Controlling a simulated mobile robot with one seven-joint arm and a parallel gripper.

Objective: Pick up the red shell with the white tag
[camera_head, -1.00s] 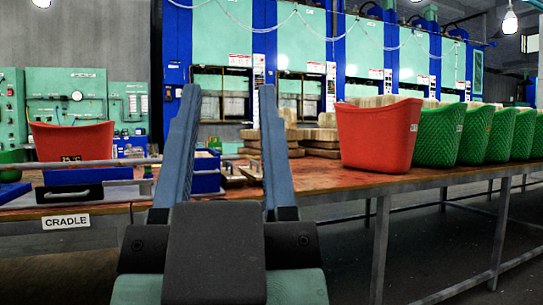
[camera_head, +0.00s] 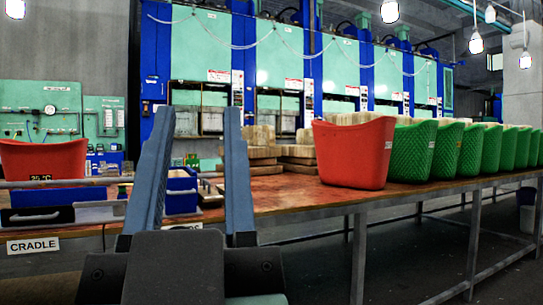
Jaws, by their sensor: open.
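A red shell (camera_head: 350,155) stands upright on the wooden table to the right of my gripper, with a small white tag (camera_head: 388,145) near its right edge. Another red shell (camera_head: 40,160) is at the far left, with a dark label with yellow characters low on its front. My gripper (camera_head: 200,115) is open in the foreground, its two long blue fingers pointing up and apart. Nothing is between the fingers except the view behind. The gripper is apart from both shells and hides part of the table.
Several green shells (camera_head: 415,150) stand in a row right of the tagged red shell. Stacked wooden blocks (camera_head: 262,155) lie behind it. A blue bin (camera_head: 182,190) shows between the fingers. A CRADLE sign (camera_head: 33,245) hangs on the left table's edge. Presses line the back.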

